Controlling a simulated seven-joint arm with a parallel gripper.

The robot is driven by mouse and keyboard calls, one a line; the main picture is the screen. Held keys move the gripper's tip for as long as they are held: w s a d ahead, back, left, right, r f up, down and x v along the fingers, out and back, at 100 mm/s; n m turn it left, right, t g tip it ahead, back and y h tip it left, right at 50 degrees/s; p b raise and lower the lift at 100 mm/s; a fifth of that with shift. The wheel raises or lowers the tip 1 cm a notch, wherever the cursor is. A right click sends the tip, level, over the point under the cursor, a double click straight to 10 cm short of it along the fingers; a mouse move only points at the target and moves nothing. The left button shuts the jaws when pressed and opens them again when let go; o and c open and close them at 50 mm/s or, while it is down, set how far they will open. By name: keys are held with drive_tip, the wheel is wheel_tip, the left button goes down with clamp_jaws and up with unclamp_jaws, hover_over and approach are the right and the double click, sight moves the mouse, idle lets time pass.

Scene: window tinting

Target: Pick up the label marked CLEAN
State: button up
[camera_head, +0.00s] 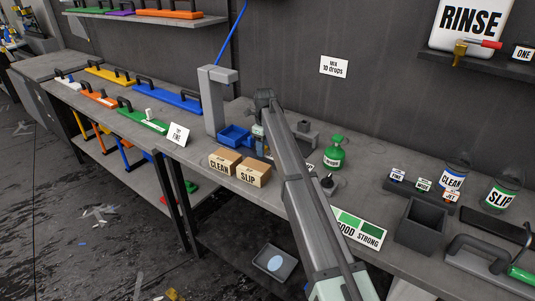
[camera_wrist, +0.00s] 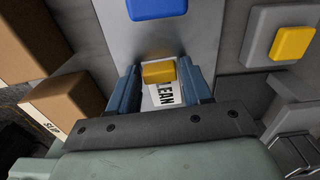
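The CLEAN label is a white card (camera_wrist: 161,96) in the wrist view, with the letters LEAN readable and its left part hidden. A small yellow block (camera_wrist: 159,72) sits at its upper end. My gripper (camera_wrist: 160,68) has its two blue fingers on either side of the yellow block. They look very close to it, but I cannot tell whether they press on it. In the head view my gripper (camera_head: 262,138) points down over the bench beside a blue tray (camera_head: 235,137), and my arm hides most of the spot. I cannot make out the label there.
Two cardboard boxes marked CLEAN (camera_head: 224,161) and SLIP (camera_head: 253,172) stand at the bench's front edge. A green bottle (camera_head: 334,153) stands to the right. In the wrist view, another yellow block (camera_wrist: 292,43) and a blue block (camera_wrist: 157,8) are close by.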

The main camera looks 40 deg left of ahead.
drive_tip(key=c, duration=0.7)
drive_tip(key=shift+r, duration=0.1)
